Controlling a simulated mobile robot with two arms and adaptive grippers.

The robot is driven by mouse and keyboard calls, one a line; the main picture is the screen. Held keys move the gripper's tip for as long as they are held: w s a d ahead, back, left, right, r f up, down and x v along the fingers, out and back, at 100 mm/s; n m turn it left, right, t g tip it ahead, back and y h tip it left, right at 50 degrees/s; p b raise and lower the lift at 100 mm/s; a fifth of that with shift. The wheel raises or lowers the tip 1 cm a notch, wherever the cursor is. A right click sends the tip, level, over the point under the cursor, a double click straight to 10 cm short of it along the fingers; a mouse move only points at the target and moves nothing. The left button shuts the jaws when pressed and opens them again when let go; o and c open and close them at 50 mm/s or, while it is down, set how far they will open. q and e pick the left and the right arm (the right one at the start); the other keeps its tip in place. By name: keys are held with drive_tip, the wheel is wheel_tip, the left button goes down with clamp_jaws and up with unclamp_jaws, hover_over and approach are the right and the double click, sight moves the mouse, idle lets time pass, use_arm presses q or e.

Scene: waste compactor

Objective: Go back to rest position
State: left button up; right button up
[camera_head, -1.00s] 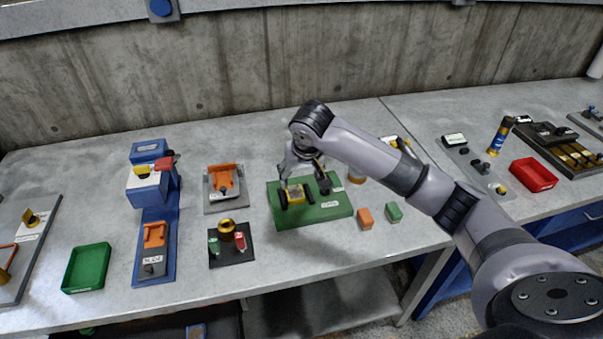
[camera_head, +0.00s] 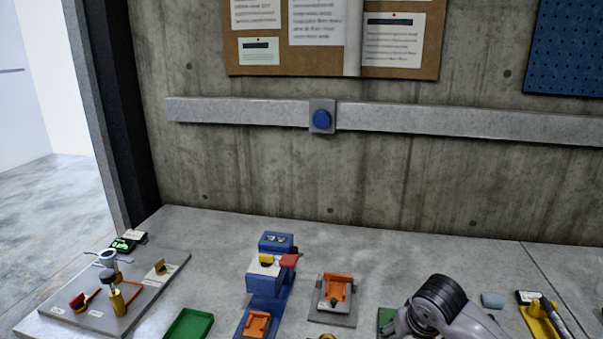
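My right arm shows only as a grey and black wrist joint at the bottom edge of the head view, right of the middle. Its gripper is below the frame. It covers most of a green board (camera_head: 386,318) on the grey workbench (camera_head: 215,250). My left arm and gripper are not in view.
A blue press-like device (camera_head: 266,281) and an orange part on a grey plate (camera_head: 335,293) stand on the bench. A green tray (camera_head: 189,325) and a grey board (camera_head: 150,292) with small parts are to the left. A blue button (camera_head: 321,119) is on the wall rail.

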drive_tip(key=s+a+f, duration=0.2)
drive_tip(key=s+a+f+n+y, duration=0.1)
drive_tip(key=s+a, duration=0.1)
drive_tip(key=s+a+f+n, duration=0.1)
drive_tip(key=s+a+f, duration=0.1)
drive_tip(key=s, duration=0.1)
drive_tip(key=shift+s+f, duration=0.1)
drive_tip(key=shift+f, duration=0.25)
drive_tip(key=s+d+f+g, duration=0.1)
drive_tip(key=s+f, duration=0.1)
drive_tip(key=s, duration=0.9)
drive_tip(key=s+d+f, duration=0.1)
drive_tip(key=s+f, duration=0.2)
drive_tip(key=s, duration=0.7)
wheel_tip(320, 180, down, 29)
drive_tip(key=s+n+g+b, duration=0.1)
drive_tip(key=s+b, duration=0.1)
drive_tip(key=s+d+f+g+b, duration=0.1)
drive_tip(key=s+d+f, duration=0.2)
drive_tip(key=s+f, duration=1.2)
drive_tip(key=shift+s+f+h, duration=0.3)
drive_tip(key=shift+s+f, duration=0.05)
drive_tip(key=shift+s, duration=0.25)
